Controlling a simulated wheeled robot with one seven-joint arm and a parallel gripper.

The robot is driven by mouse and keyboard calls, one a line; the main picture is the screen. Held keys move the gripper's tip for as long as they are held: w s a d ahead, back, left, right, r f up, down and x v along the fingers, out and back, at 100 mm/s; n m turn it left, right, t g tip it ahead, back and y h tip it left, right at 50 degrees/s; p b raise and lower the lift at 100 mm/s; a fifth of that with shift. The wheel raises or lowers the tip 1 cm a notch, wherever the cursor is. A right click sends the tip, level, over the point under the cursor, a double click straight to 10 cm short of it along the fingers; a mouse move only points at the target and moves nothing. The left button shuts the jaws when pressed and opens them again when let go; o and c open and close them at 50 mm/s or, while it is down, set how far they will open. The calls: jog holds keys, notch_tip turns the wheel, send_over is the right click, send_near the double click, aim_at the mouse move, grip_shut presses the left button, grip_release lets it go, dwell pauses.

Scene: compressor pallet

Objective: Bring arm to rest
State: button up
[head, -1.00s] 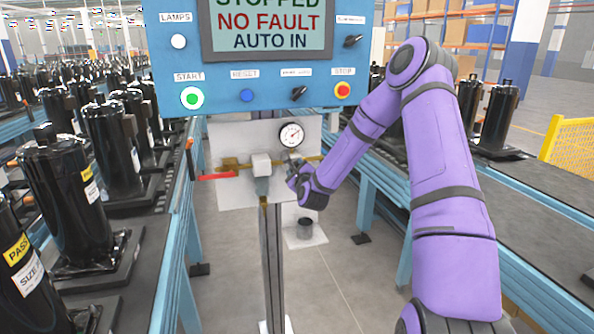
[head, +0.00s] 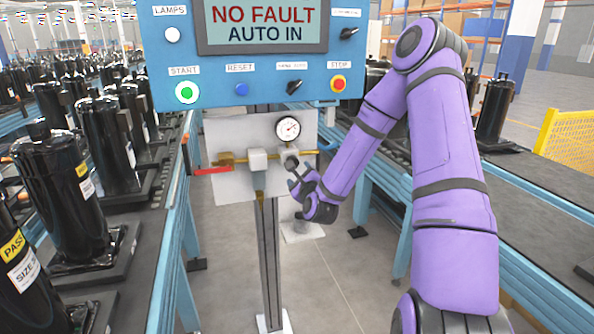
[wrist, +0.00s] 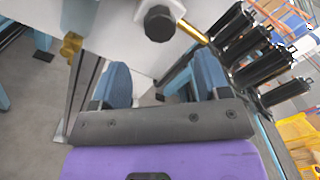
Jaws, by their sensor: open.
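My purple arm reaches in from the right in the head view. My gripper (head: 293,181) is open, just below and in front of the valve panel (head: 228,190). Nothing shows between its fingers. In the wrist view the two blue fingertips of my gripper (wrist: 163,84) stand apart with a gap between them. A dark round knob (wrist: 158,24) on the panel is just beyond the fingers; in the head view this knob (head: 291,162) is slightly above the gripper. I cannot tell whether they touch.
The blue control panel (head: 260,84) hangs above, its screen (head: 262,25) reading NO FAULT, AUTO IN. A gauge (head: 288,129) and red lever (head: 212,171) are on the plate. Conveyors with black compressors (head: 60,190) flank both sides. A yellow mesh guard (head: 570,145) stands right.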

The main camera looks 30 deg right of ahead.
jog(key=shift+v, duration=0.9)
